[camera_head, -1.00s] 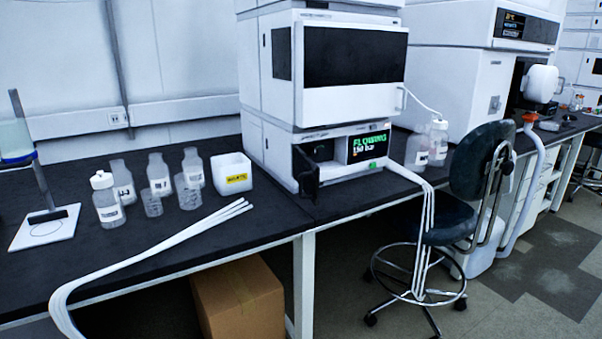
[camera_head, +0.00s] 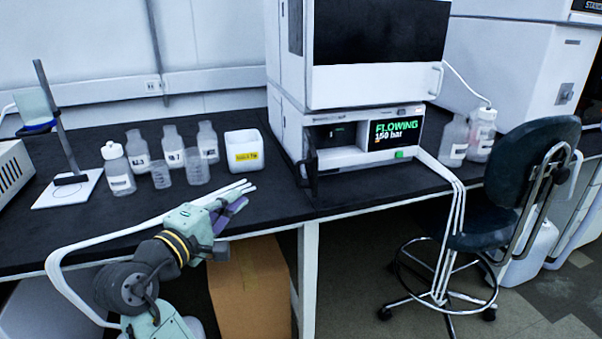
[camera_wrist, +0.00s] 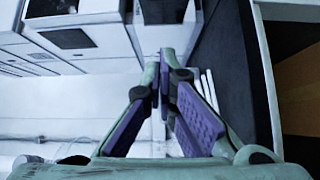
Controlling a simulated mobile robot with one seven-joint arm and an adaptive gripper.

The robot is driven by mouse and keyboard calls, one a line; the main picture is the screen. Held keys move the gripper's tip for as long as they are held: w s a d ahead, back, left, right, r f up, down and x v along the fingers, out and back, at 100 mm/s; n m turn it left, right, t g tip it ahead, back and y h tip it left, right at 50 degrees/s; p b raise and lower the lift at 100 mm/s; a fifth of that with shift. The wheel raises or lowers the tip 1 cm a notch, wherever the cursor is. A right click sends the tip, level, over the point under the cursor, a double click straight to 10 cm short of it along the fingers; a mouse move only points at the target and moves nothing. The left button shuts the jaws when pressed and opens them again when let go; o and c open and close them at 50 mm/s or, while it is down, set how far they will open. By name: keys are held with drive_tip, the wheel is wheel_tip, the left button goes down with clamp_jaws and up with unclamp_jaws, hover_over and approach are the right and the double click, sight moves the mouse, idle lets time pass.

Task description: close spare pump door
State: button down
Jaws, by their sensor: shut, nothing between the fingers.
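A pump unit (camera_head: 352,160) with a lit screen reading "FLOWING 150 bar" sits at the base of the chromatography stack on the black bench. A dark door (camera_head: 308,170) stands open at its left front, swung out toward the bench edge, beside a dark recess (camera_head: 336,136). No label in view marks this pump as the spare. My gripper (camera_head: 238,196) is shut and empty near the bench's front edge, left of the door and apart from it. In the wrist view my gripper's purple-padded fingers (camera_wrist: 166,62) converge, with the sideways stack (camera_wrist: 75,30) beyond.
White tubes (camera_head: 120,236) run along the bench beside my gripper. Several bottles (camera_head: 139,150) and a white box with a yellow label (camera_head: 243,141) stand behind it. A dark chair (camera_head: 532,165) stands at the right. A cardboard box (camera_head: 250,290) is under the bench.

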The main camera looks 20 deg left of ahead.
drive_tip(key=w+d+p, duration=0.2)
drive_tip(key=w+d, duration=0.3)
drive_tip(key=w, duration=0.7)
drive_tip(key=shift+d+f+h, duration=0.3)
drive_tip(key=shift+d, duration=0.1)
